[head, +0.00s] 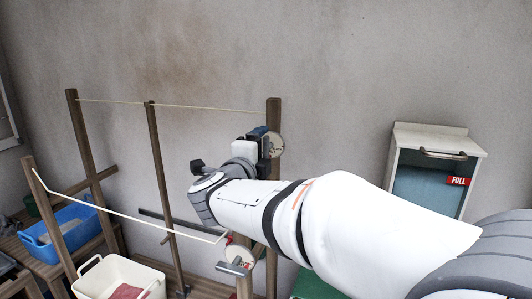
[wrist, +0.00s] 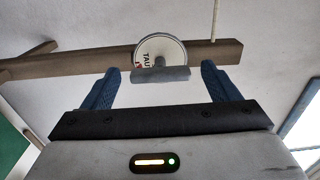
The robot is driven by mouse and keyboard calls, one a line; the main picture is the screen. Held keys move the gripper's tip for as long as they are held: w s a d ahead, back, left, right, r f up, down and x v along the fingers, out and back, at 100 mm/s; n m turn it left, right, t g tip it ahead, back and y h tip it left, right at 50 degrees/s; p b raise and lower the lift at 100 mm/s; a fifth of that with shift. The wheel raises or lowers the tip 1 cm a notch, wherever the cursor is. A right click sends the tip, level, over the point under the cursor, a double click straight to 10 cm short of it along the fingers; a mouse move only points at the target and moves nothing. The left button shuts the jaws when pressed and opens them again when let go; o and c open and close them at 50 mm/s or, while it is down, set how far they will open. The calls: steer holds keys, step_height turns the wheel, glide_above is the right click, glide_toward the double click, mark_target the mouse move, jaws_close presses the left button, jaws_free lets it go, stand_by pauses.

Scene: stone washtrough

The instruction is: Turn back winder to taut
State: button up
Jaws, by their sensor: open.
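The back winder is a pale disc (head: 275,145) on the right-hand back post (head: 273,107), partly hidden by my gripper (head: 263,143). In the wrist view, its face (wrist: 160,45) shows the letters "TAUT", partly covered by a grey bar handle (wrist: 161,75). My gripper (wrist: 160,68) is open, with one blue finger beyond each end of the handle. A gap shows between the fingers and the handle. The back line (head: 170,104) runs nearly straight between the posts.
The front line (head: 130,218) sags from the left front post (head: 45,210) to the front winder (head: 238,258). A blue basin (head: 65,235), a white tub (head: 118,277) and a wall cabinet with a "FULL" tag (head: 458,181) stand around. My arm hides the middle right.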

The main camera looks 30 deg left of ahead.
steer(key=shift+s+d+b, duration=0.15)
steer(key=shift+s+b, duration=0.15)
steer(key=shift+s, duration=1.05)
steer(key=shift+s+d+b, duration=0.15)
steer(key=shift+s+b, duration=0.1)
steer(key=shift+s, duration=1.1)
